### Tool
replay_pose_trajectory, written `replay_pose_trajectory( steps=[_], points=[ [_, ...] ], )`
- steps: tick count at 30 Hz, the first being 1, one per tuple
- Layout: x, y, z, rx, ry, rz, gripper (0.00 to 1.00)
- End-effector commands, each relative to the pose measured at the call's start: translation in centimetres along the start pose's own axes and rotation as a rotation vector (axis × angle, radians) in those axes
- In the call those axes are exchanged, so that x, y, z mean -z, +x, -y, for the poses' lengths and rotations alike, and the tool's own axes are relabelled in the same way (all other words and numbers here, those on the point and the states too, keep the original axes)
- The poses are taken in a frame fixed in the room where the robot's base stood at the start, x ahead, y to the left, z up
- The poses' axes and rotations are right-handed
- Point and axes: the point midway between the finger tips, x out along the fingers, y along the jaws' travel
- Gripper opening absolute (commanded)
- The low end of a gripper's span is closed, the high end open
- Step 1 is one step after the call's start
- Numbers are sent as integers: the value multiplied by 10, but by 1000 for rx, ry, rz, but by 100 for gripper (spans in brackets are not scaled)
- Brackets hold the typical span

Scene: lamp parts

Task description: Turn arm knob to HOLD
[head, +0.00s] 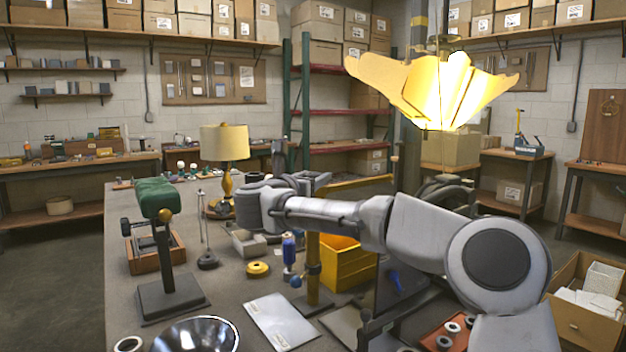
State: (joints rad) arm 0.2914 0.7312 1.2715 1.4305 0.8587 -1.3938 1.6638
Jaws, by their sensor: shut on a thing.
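A yellow lamp stand rises from the table, with an upright post (313,272) and a yellow arm (355,183) slanting up to the right from behind my arm. My gripper (318,181) is at the top of this post, where the yellow arm begins. It is shut there on what seems to be the arm knob. The knob, its markings and the fingertips are too small or hidden to make out, so its setting cannot be read.
A lit yellow shade (432,85) hangs above my arm.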

Motion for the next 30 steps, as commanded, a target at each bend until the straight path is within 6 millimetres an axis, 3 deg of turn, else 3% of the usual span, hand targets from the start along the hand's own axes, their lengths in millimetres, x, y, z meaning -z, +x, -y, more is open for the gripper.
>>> replay_pose_trajectory(
  steps=[8,9,13,23,26,30],
  points=[
    [0,0,0,0,1,-1,0],
    [0,0,0,0,1,-1,59],
    [0,0,0,0,1,0,83],
    [-2,0,0,0,0,0,84],
    [-12,0,0,1,1,1,84],
    [-40,0,0,0,3,3,84]
  ],
)
